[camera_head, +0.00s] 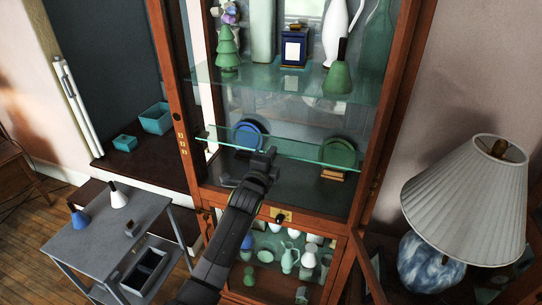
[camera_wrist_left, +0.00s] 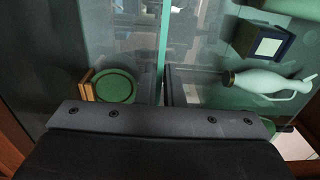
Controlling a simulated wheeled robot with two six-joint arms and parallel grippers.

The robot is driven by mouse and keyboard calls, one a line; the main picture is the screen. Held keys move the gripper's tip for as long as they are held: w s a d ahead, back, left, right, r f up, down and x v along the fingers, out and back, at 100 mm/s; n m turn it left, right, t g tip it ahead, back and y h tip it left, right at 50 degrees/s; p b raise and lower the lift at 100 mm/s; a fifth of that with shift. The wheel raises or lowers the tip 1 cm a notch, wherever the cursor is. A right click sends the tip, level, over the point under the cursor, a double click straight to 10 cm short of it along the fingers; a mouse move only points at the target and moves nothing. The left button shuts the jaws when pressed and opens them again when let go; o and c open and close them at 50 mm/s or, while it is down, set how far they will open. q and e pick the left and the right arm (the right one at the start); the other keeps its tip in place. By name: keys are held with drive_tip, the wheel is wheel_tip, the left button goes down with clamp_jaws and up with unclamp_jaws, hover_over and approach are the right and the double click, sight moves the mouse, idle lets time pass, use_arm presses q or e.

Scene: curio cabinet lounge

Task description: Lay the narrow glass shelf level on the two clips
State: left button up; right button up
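The narrow glass shelf (camera_head: 308,153) is a clear strip with a bright green edge. It spans the cabinet opening below a wider glass shelf, its left end near the left post. My left gripper (camera_head: 265,156) is at its front edge, left of the middle, and appears shut on it; the fingertips are hard to make out. In the left wrist view the glass edge (camera_wrist_left: 163,50) runs straight out from my dark gripper body. I cannot make out the two clips or whether the shelf touches them. My right gripper is not in view.
A blue plate (camera_head: 248,135) and a green plate (camera_head: 339,153) stand behind the shelf. The wider shelf (camera_head: 215,76) above holds a white vase (camera_head: 336,35) and other ornaments. A grey trolley (camera_head: 98,242) stands left; a pleated lamp (camera_head: 467,195) stands right.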

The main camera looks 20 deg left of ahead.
use_arm(q)
drive_tip(key=o, duration=0.5)
drive_tip(key=shift+c, duration=0.2)
drive_tip(key=s+b, duration=0.4)
drive_tip(key=s, duration=1.3)
drive_tip(key=shift+s+a, duration=0.25)
drive_tip(key=shift+a, duration=0.05)
drive_tip(key=shift+s, duration=0.1)
drive_tip(key=shift+s+a+b, duration=0.1)
drive_tip(key=shift+s+b, duration=0.55)
drive_tip(key=shift+s, duration=2.25)
